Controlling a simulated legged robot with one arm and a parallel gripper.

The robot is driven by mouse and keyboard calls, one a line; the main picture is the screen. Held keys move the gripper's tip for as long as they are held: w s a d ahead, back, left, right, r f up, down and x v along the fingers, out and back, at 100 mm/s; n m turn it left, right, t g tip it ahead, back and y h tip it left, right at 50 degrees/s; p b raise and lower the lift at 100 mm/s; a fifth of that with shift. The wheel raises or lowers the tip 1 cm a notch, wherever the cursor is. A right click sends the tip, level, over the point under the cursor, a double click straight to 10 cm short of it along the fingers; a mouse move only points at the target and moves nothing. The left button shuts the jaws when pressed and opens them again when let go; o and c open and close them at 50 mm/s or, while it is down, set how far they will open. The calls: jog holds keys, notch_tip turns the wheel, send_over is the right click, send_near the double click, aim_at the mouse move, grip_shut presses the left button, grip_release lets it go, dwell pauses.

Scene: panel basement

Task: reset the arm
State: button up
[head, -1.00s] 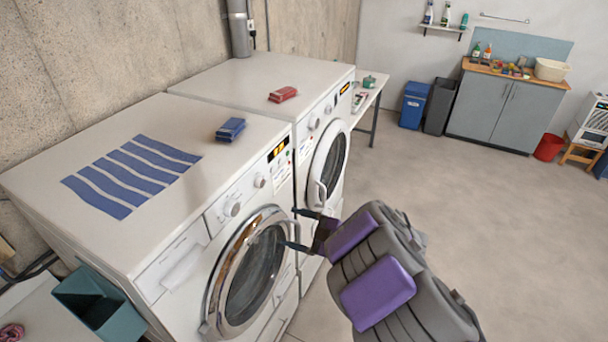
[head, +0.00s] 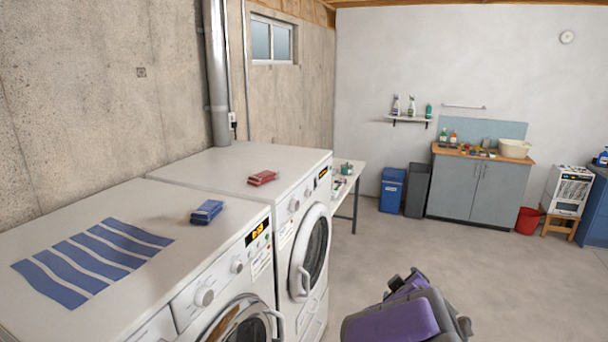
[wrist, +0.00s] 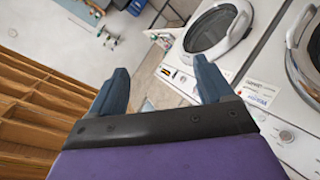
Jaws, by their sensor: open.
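My arm, grey with purple panels, shows at the bottom of the head view, right of the washers. My gripper is hidden in the head view. In the wrist view my gripper (wrist: 158,88) is open, its two blue-grey fingers apart with nothing between them. The wrist view is tilted, and its fingers point toward the floor and the washer fronts. The near washer (head: 120,292) and the far washer (head: 215,166) stand side by side at the left, their round doors facing right. The far washer's round door also shows in the wrist view (wrist: 215,28).
A white table (head: 350,172), a blue bin (head: 392,189), a dark bin (head: 416,190), a grey cabinet (head: 475,190) and a red bucket (head: 528,221) stand farther back. The middle floor is clear.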

jog(key=s+d+f+m+g+h+b, duration=0.1)
jog(key=s+f+m+g+b, duration=0.2)
jog(key=s, duration=0.6)
jog(key=s+d+f+m+g+h+b, duration=0.1)
jog(key=s+f+m+g, duration=0.25)
jog(key=s, duration=0.55)
jog(key=s+a+f+g+y+b, duration=0.1)
jog(key=s+a, duration=0.4)
jog(key=s, duration=0.6)
jog(key=s+a+f+g+y+b, duration=0.2)
jog(key=s+a+f+g, duration=0.3)
jog(key=s, duration=0.7)
jog(key=shift+s+a+f+m+g+y, duration=0.15)
jog(key=shift+s+a+m+g+y, duration=0.2)
jog(key=shift+a+g+y, duration=0.35)
jog(key=shift+w+d, duration=0.1)
jog(key=shift+d, duration=0.05)
